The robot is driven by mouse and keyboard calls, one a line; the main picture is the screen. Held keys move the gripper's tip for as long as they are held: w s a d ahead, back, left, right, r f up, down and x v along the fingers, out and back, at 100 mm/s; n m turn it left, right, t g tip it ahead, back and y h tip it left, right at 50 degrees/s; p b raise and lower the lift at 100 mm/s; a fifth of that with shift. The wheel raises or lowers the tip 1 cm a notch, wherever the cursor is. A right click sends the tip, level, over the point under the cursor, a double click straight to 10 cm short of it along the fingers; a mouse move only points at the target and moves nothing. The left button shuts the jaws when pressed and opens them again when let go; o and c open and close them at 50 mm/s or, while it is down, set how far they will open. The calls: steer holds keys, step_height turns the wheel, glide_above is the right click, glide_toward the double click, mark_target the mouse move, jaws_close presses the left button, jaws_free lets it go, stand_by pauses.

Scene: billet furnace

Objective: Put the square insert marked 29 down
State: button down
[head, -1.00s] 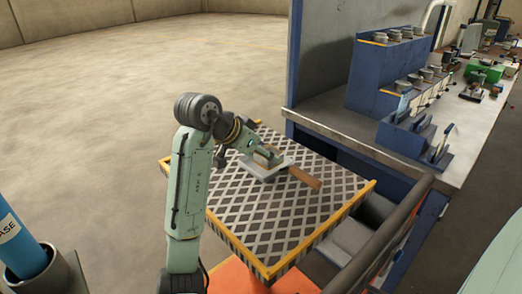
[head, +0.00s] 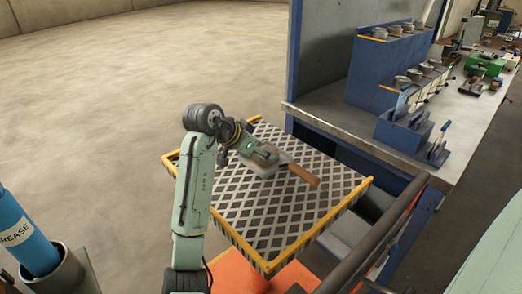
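The square insert (head: 255,168) is a flat grey plate under my gripper (head: 265,155), over the middle-back of the patterned tray top (head: 260,215). My gripper reaches in from the left and appears shut on the upper middle of the insert. The insert lies nearly flat, very close to the tray surface; I cannot tell whether it touches. The fingertips are small and partly hidden, and the mark 29 is not readable.
A brown wooden handle (head: 303,174) lies just right of the insert. Yellow edging (head: 320,225) borders the tray. The tray's front and left are clear. A dark rail (head: 365,250) runs at right, and a workbench (head: 355,135) with blue racks stands behind.

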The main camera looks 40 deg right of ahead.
steer(key=c, duration=1)
jaws_free()
steer(key=shift+o, duration=0.2)
steer(key=b+v, duration=0.3)
steer(key=v, duration=0.9)
